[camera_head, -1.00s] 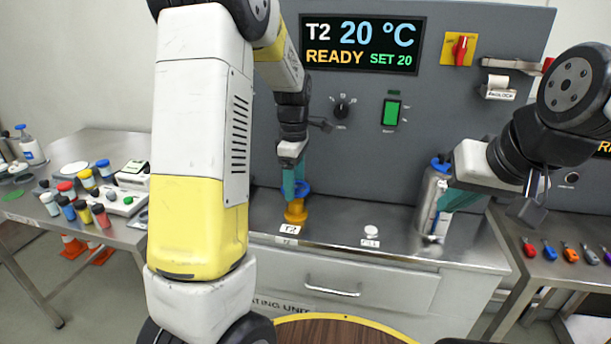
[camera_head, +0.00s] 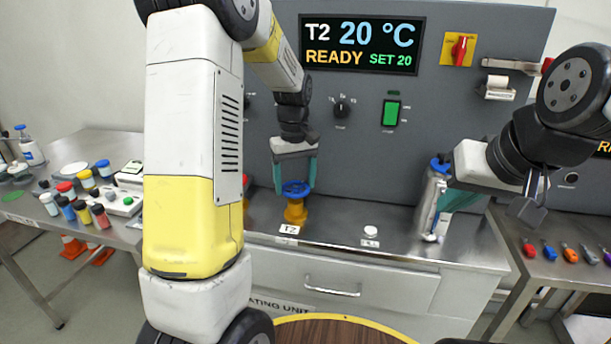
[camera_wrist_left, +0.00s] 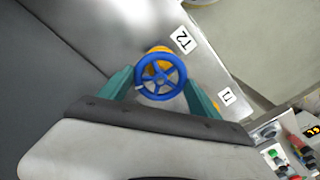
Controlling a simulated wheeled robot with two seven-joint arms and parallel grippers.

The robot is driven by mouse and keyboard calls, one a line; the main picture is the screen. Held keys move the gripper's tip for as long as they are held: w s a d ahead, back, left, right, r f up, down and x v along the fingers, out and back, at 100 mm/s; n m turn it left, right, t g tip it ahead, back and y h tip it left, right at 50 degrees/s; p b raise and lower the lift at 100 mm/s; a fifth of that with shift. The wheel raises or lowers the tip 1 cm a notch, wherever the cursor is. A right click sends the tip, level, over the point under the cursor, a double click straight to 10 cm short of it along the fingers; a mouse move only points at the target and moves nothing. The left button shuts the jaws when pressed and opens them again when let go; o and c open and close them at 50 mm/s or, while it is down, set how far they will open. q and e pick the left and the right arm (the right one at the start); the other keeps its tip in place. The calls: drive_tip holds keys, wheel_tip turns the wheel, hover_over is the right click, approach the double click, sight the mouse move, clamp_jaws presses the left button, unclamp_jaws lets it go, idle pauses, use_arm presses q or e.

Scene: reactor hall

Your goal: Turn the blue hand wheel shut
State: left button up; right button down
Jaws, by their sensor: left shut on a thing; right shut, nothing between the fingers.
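The blue hand wheel (camera_head: 295,188) sits on a yellow valve body (camera_head: 296,211) behind the T2 label (camera_head: 289,229) on the steel counter. My left gripper (camera_head: 296,180) points down at the wheel, its teal fingers on either side of the rim, shut on it. The left wrist view shows the wheel (camera_wrist_left: 161,77) with its spokes between the two teal fingers (camera_wrist_left: 160,88). My right gripper (camera_head: 446,208) is shut and empty, in front of a steel flask (camera_head: 429,200) with a blue cap; its fingertips are partly hard to make out.
A grey panel behind the counter carries a screen (camera_head: 362,45) reading T2 20 °C, READY, SET 20. A black knob (camera_head: 341,108) and a green switch (camera_head: 391,112) are below it. A side table (camera_head: 98,140) at left holds several small bottles.

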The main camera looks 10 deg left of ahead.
use_arm(q)
drive_tip(key=m, duration=0.7)
drive_tip(key=shift+w+r, duration=0.1)
drive_tip(key=m, duration=0.8)
drive_tip(key=shift+d+m, duration=0.1)
drive_tip(key=shift+m, duration=0.2)
drive_tip(key=m, duration=0.3)
drive_tip(key=shift+m, duration=0.3)
drive_tip(key=m, duration=0.3)
drive_tip(key=shift+m, duration=0.3)
drive_tip(key=m, duration=0.3)
drive_tip(key=shift+m, duration=2.2)
